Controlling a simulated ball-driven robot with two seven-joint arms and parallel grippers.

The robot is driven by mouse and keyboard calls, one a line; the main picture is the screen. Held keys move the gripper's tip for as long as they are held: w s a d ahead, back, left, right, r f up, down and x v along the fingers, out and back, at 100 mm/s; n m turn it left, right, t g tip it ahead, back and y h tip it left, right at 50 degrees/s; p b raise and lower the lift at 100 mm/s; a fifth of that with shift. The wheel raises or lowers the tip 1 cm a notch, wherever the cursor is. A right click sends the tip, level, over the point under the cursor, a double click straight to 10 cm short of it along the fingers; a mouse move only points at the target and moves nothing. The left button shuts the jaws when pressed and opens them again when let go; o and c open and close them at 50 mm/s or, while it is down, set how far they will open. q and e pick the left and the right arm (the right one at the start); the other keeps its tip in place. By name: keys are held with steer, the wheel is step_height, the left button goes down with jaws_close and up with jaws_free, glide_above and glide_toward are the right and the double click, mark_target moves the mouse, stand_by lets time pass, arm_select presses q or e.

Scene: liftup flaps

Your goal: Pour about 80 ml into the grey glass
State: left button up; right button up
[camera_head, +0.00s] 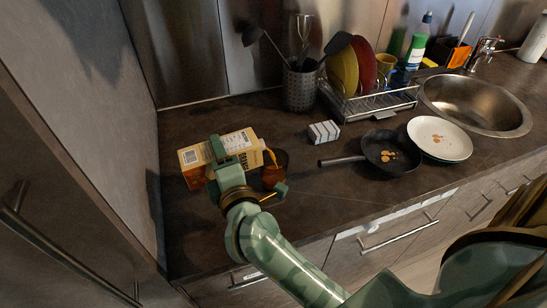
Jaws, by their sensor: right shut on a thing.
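A cream and yellow carton (242,143) is tipped over almost level above the counter at the left, with its top end towards the right. My right gripper (228,158) is shut around the carton's middle. An orange stream (271,157) comes from the carton's right end. It runs down into the dark grey glass (281,158), which stands close beside that end, partly hidden by the carton and my gripper. Orange-brown colour shows low in the glass, but I cannot read the level. My left gripper is not in view.
A small striped box (324,132), a black pan (388,160) and a white plate (440,138) stand to the right. Behind are a utensil holder (300,88), a dish rack (372,103) and the sink (474,103). A wall closes off the left. The counter between glass and pan is mostly clear.

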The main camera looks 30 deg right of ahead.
steer(key=shift+r, duration=0.1)
steer(key=f+n, duration=0.1)
steer(key=n, duration=0.1)
steer(key=a+f+n+p, duration=0.1)
steer(key=f+n, duration=0.1)
steer(key=shift+d+f+n, duration=0.25)
steer(key=shift+f+n, duration=0.15)
steer(key=shift+n, duration=0.1)
steer(key=shift+d+f+n, duration=0.2)
steer(key=shift+d+n, duration=0.05)
steer(key=shift+n, duration=0.25)
stand_by(1.0)
